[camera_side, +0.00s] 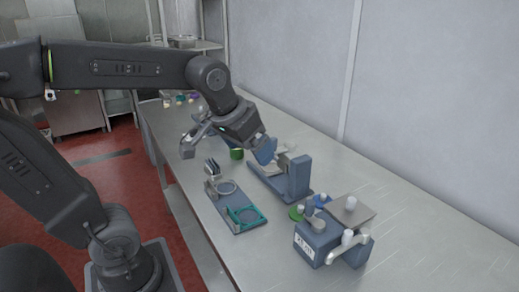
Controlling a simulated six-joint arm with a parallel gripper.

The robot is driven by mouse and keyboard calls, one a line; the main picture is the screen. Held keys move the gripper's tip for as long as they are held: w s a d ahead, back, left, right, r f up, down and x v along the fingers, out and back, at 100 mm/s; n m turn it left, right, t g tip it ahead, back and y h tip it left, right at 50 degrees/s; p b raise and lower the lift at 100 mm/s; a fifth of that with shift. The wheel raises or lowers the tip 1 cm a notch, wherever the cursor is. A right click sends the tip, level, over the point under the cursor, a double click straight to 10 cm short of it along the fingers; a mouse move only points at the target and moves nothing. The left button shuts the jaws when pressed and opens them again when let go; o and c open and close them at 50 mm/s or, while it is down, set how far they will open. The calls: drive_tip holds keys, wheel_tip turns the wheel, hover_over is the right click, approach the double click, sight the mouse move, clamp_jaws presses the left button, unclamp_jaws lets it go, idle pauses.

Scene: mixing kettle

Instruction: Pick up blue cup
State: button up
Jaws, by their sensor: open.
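My gripper (195,138) hangs above the far half of the steel table, at the end of my dark arm. Its jaws are open; the fingers are small and partly merge with the wrist in this view. A small bright blue piece (321,199), which may be the blue cup, shows among the parts on the blue-grey box unit at the near right, well apart from my gripper. A larger blue, tilted vessel-like shape (265,150) shows just right of my wrist, by the blue-grey stand. I cannot tell whether it touches my wrist.
The blue-grey stand (298,178) rises mid-table. A flat fixture (228,205) with rings, one teal, lies left of it. A green cup (237,154) stands behind the fixture. The table's right front is clear.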

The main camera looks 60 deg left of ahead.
drive_tip(key=w+a+f+n+g+y, duration=0.1)
drive_tip(key=w+a+f+n, duration=0.15)
drive_tip(key=w+a, duration=0.7)
drive_tip(key=w+a+f+n+g+y, duration=0.1)
drive_tip(key=w+a+n, duration=0.3)
drive_tip(key=w+a, duration=0.6)
drive_tip(key=w+a+f+n, duration=0.1)
drive_tip(key=a+f, duration=0.4)
drive_tip(key=w+a+f+n, duration=0.1)
drive_tip(key=w+a+f, duration=0.1)
drive_tip(key=a+f, duration=0.3)
drive_tip(key=w+a+f+n, duration=0.1)
drive_tip(key=a+f, duration=0.4)
drive_tip(key=a, duration=0.1)
drive_tip(key=shift+w+f+g+y, duration=0.15)
drive_tip(key=shift+g+y, duration=0.15)
drive_tip(key=shift+y, duration=0.1)
drive_tip(key=shift+x, duration=3.15)
drive_tip(key=shift+a, duration=0.2)
drive_tip(key=c, duration=1)
